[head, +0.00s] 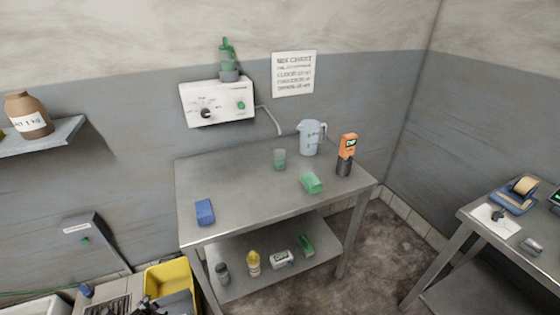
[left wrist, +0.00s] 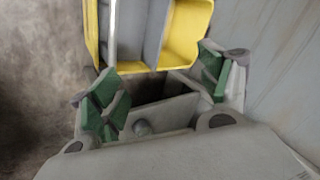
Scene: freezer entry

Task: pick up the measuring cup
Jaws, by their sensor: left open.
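A pale blue translucent jug with a handle (head: 311,138), which looks like the measuring cup, stands upright at the back of the steel table (head: 240,205). My right gripper is not in view.
The lower shelf holds several small items. A wall box (head: 218,103) has a spout reaching over the table. A second table (head: 470,245) stands at right.

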